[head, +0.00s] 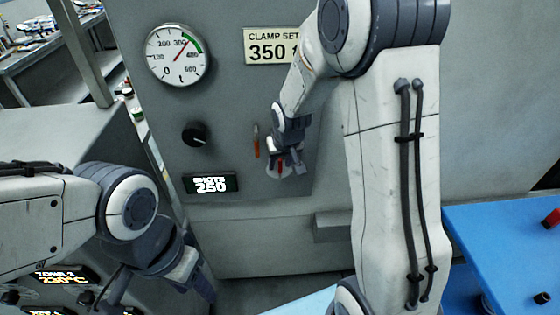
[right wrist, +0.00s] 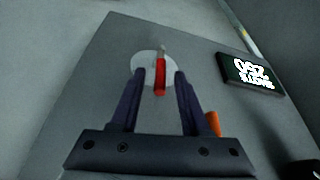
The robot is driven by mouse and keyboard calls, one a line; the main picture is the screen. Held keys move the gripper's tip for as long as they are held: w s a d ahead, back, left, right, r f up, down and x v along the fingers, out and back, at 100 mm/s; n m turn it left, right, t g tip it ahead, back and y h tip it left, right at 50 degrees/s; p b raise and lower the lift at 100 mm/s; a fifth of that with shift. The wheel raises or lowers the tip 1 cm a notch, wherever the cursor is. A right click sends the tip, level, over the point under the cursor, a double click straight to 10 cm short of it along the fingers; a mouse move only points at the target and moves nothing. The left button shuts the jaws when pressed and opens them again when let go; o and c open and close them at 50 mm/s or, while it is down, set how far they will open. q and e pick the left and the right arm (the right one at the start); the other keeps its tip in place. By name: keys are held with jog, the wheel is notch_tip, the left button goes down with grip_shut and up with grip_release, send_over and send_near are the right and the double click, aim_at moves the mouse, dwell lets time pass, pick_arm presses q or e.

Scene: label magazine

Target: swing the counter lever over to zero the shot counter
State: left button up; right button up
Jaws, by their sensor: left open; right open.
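The counter lever (head: 279,168) is a short red handle on a pale round disc, low on the grey machine panel. In the right wrist view the red lever (right wrist: 160,78) lies between the two fingers of my right gripper (right wrist: 158,92), with a gap on each side. My right gripper (head: 285,160) is open at the panel and partly covers the lever in the head view. The shot counter display (head: 211,184) reads 250; it also shows in the right wrist view (right wrist: 250,73), upside down. My left gripper (head: 197,280) is open at the lower left, away from the panel's controls.
An orange handle (head: 256,141) sits just left of the lever and shows beside the right finger in the wrist view (right wrist: 213,124). A black knob (head: 195,135), a round gauge (head: 176,55) and a clamp sign (head: 268,47) are on the panel. A blue table (head: 500,250) stands right.

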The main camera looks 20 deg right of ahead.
jog(key=shift+f, duration=0.1)
grip_shut()
dwell(1.4)
